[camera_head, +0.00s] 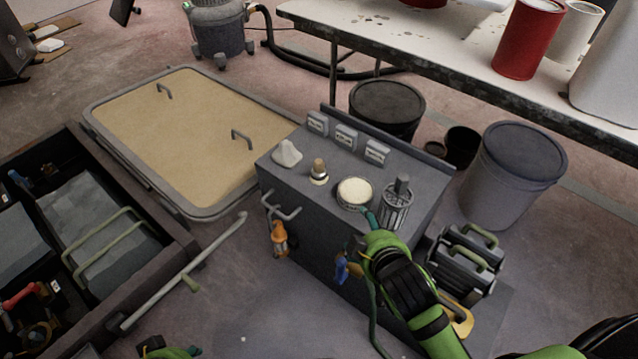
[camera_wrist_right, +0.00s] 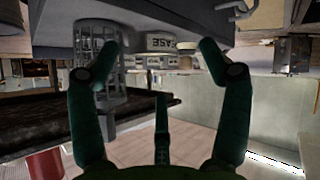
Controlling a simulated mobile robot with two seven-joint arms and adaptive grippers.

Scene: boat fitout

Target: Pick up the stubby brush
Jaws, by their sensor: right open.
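The stubby brush (camera_head: 318,172), with a short brown handle and a pale base, stands on the grey cabinet top (camera_head: 285,178), left of an open round tin (camera_head: 354,193) of cream stuff. My right gripper (camera_head: 365,232) is at the cabinet's front edge, in front of the tin and apart from the brush. I cannot make out the brush clearly there. Only a green bit of my left gripper (camera_head: 165,351) shows at the bottom edge; its jaws are not visible.
A wire-cage cylinder (camera_head: 396,205) stands right of the tin and also shows in the wrist view (camera_wrist_right: 95,45). A handle (camera_head: 281,207) juts from the cabinet front.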

